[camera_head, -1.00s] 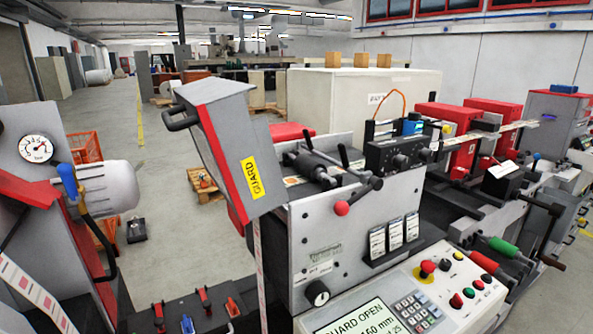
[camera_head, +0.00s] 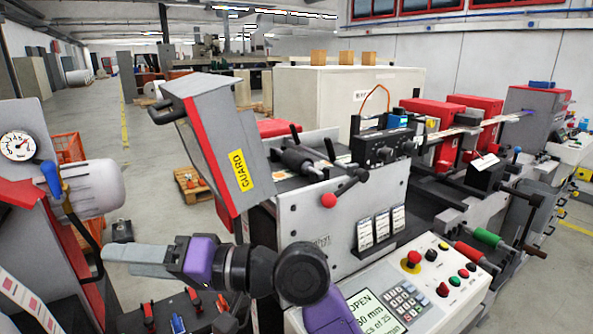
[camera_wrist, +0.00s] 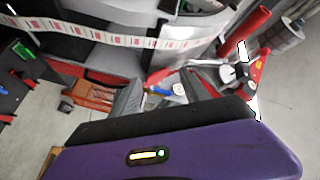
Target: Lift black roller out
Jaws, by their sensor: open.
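My gripper (camera_head: 106,260) has grey fingers and points left, low in front of the machine and well apart from that roller. Its jaws are open and show nothing held, seen nearly edge-on. In the wrist view my purple gripper body fills the bottom; the roller is not recognizable there.
The control panel (camera_head: 400,295) with buttons and a screen is at lower right. A gauge unit (camera_head: 20,145) with a motor (camera_head: 95,190) stands at left. A printed label strip (camera_wrist: 120,39) crosses the wrist view. Open floor lies behind the guard.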

